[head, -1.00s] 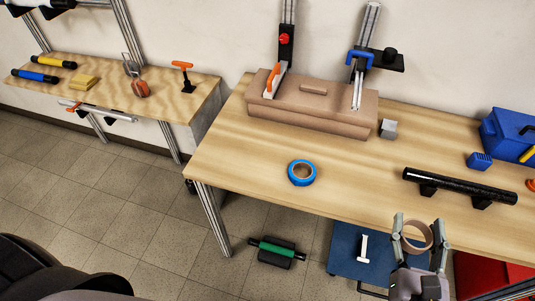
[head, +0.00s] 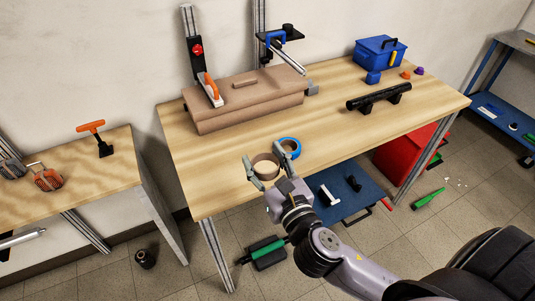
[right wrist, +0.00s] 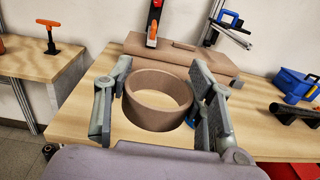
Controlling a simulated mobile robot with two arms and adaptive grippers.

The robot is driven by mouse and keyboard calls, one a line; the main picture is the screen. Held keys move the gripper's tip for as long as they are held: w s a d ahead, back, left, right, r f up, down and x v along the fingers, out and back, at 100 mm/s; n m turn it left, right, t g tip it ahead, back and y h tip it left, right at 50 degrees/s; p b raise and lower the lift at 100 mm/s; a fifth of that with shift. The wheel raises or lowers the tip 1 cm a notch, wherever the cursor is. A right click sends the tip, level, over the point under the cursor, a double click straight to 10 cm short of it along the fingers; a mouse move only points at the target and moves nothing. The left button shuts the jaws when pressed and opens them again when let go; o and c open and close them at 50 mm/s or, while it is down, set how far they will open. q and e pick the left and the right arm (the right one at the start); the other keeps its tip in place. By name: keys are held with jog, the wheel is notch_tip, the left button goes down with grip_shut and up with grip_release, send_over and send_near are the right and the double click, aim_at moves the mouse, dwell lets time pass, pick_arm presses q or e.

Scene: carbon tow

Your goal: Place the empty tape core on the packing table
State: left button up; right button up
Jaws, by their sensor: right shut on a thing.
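The empty tape core (head: 266,167) is a plain brown cardboard ring. My right gripper (head: 264,168) is shut on it, with one finger on each side. In the head view it shows over the front part of the packing table (head: 208,178); I cannot tell whether it touches the top. In the right wrist view the core (right wrist: 158,99) sits upright as a ring between the fingers (right wrist: 157,97), its opening empty. A blue tape roll (head: 290,148) lies on the table just beyond the core. My left gripper is not in view.
A long brown box (head: 245,98) lies at the table's back. A black tube (head: 379,96) on supports and a blue toolbox (head: 383,52) stand to the right. A second wooden table (head: 95,184) is at left. Table top left of the core is bare.

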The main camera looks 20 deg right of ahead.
jog(key=w+r+b, duration=0.2)
jog(key=w+b, duration=0.3)
jog(key=w, duration=0.7)
jog(key=b, duration=0.4)
send_over(244, 176)
jog(key=shift+y, duration=0.3)
notch_tip(244, 176, down, 15)
jog(key=shift+w+r, duration=0.1)
notch_tip(244, 176, down, 4)
jog(key=shift+f+b, duration=0.25)
jog(key=shift+b, duration=0.7)
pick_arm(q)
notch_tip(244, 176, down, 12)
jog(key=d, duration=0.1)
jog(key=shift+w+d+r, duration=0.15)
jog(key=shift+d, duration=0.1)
pick_arm(e)
jog(key=o, duration=0.3)
jog(key=shift+f, duration=0.1)
jog(key=o, duration=0.5)
